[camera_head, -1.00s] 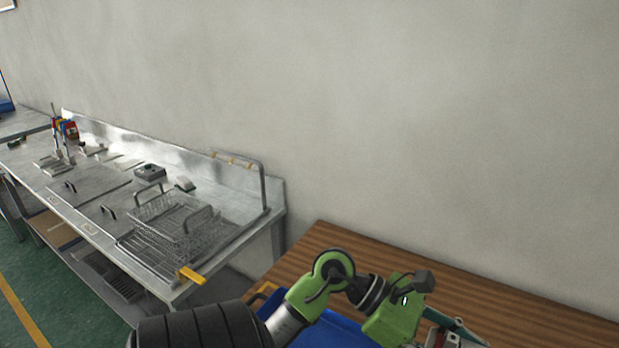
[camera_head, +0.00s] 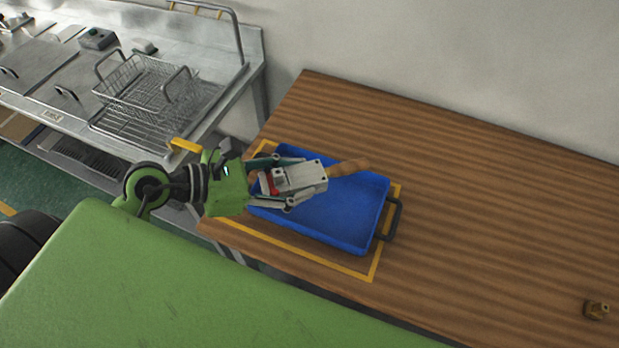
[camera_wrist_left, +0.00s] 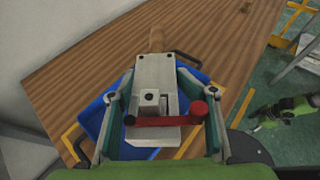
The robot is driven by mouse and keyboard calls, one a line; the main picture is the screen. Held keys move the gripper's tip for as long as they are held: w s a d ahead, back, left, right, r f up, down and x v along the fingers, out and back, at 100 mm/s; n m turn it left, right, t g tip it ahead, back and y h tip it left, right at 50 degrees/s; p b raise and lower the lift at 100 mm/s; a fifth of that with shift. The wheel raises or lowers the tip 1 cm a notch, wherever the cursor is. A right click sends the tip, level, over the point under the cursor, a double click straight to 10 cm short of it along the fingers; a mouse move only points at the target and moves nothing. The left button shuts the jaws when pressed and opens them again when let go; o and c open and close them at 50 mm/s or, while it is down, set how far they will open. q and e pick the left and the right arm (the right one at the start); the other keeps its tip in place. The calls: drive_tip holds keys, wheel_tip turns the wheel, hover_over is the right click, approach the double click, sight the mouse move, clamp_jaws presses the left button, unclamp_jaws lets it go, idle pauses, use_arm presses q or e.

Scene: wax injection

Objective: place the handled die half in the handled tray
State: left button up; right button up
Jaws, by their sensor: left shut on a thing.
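The handled die half (camera_head: 304,177) is a grey metal block with a wooden handle (camera_head: 348,167) and a red-knobbed lever. My left gripper (camera_head: 290,181) is shut on its sides and holds it over the blue handled tray (camera_head: 345,238). In the left wrist view the block (camera_wrist_left: 155,80) sits between the two fingers, with the wooden handle pointing away and the red lever (camera_wrist_left: 165,121) near the palm. The tray (camera_wrist_left: 97,108) shows beneath it there. I cannot tell the exact gap between block and tray.
The tray lies on a wooden table (camera_head: 480,200) within a yellow outline. A small brass part (camera_head: 596,309) lies at the far right. A metal bench with a wire basket (camera_head: 145,92) stands at the left. The table right of the tray is mostly clear.

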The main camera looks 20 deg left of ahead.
sight(319, 196)
use_arm(q)
drive_tip(key=s+d+p, duration=0.1)
drive_tip(key=s+d, duration=0.2)
drive_tip(key=s, duration=0.3)
drive_tip(key=shift+n+t+y, duration=0.3)
drive_tip(key=shift+n+t, duration=0.2)
drive_tip(key=shift+t, duration=0.1)
drive_tip(key=w+a+f+b, duration=0.2)
drive_tip(key=w+f+b, duration=0.1)
drive_tip(key=w+a+f+b, duration=0.2)
drive_tip(key=w+f, duration=0.1)
drive_tip(key=w, duration=0.1)
drive_tip(key=w+a+f+b, duration=0.3)
drive_tip(key=shift+w+f+b, duration=0.25)
drive_tip(key=shift+f+b, duration=0.05)
drive_tip(key=shift+f, duration=0.05)
drive_tip(key=shift+w+f, duration=0.25)
drive_tip(key=shift+f, duration=0.15)
wheel_tip(319, 196, down, 3)
drive_tip(key=shift+w+a+f, duration=0.15)
drive_tip(key=shift+f, duration=0.05)
use_arm(e)
wheel_tip(319, 196, down, 7)
drive_tip(key=d, duration=0.1)
use_arm(q)
drive_tip(key=shift+f+b, duration=0.4)
drive_tip(key=shift+f, duration=0.25)
use_arm(e)
drive_tip(key=shift+f, duration=0.5)
